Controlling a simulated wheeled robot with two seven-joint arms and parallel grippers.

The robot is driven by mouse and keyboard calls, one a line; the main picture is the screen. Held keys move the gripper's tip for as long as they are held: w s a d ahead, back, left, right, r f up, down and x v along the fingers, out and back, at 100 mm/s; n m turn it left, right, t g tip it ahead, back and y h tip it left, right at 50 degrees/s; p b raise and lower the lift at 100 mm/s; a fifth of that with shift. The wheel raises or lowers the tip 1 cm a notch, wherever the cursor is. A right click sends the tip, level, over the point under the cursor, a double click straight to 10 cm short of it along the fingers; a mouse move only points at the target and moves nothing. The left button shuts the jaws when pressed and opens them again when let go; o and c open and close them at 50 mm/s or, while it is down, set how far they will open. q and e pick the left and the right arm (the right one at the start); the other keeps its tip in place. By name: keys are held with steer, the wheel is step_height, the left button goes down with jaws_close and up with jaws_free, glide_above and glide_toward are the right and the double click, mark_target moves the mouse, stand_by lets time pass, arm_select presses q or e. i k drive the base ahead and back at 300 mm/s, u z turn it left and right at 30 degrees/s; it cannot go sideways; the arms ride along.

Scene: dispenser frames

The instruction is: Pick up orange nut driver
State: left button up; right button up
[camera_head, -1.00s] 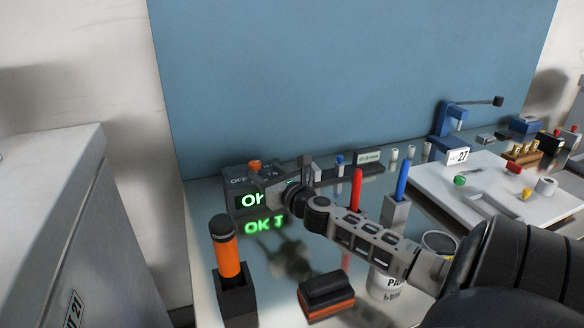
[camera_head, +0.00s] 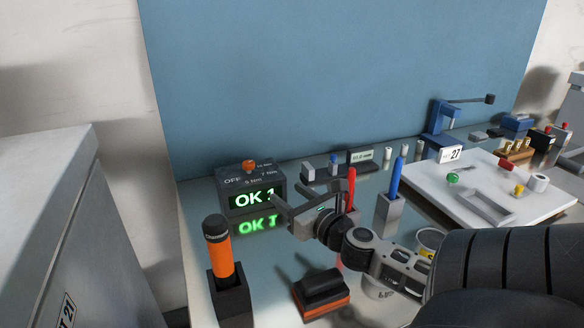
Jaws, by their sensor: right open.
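The orange nut driver (camera_head: 220,260) has an orange handle with a black cap. It stands upright in a black square holder (camera_head: 232,303) at the front left of the bench, its lower part hidden in the holder. My right gripper (camera_head: 281,207) is open and empty. In the picture it is to the right of the driver and higher, apart from it, in front of the display box. My left gripper is not in view.
A dark display box (camera_head: 252,190) with an orange knob and green lit text stands behind. A black and orange block (camera_head: 322,292) lies right of the holder. Red (camera_head: 351,187) and blue (camera_head: 397,178) handled tools stand further right. A white board (camera_head: 490,190) holds small parts.

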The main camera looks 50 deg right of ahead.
mark_target(215, 228)
steer(key=k, duration=1)
